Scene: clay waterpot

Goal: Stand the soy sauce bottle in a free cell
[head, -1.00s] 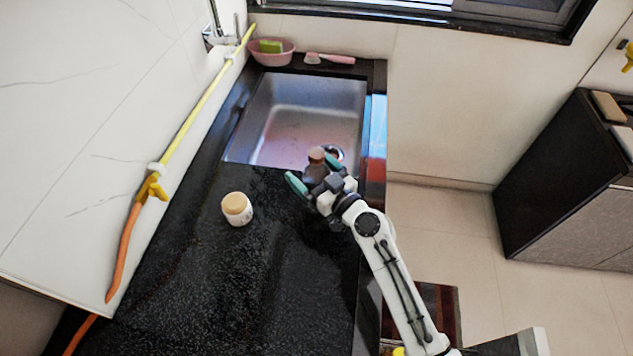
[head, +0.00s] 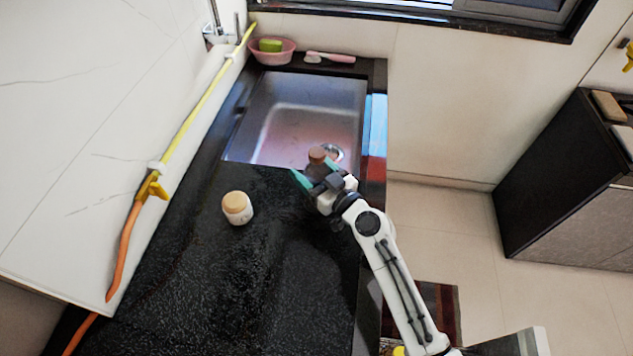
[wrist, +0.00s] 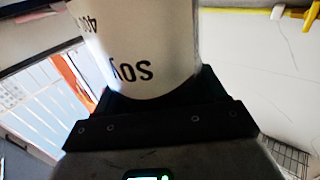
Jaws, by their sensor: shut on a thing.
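No container with cells shows clearly in the head view. A dark wire grid (wrist: 291,156) shows at the wrist view's lower right; I cannot tell what it belongs to.
A white jar with a tan lid (head: 237,208) stands on the black counter (head: 230,290), left of my gripper. The sink (head: 300,110) is just behind. A pink basin (head: 271,52) and a brush (head: 330,57) lie beyond it. The near counter is largely clear.

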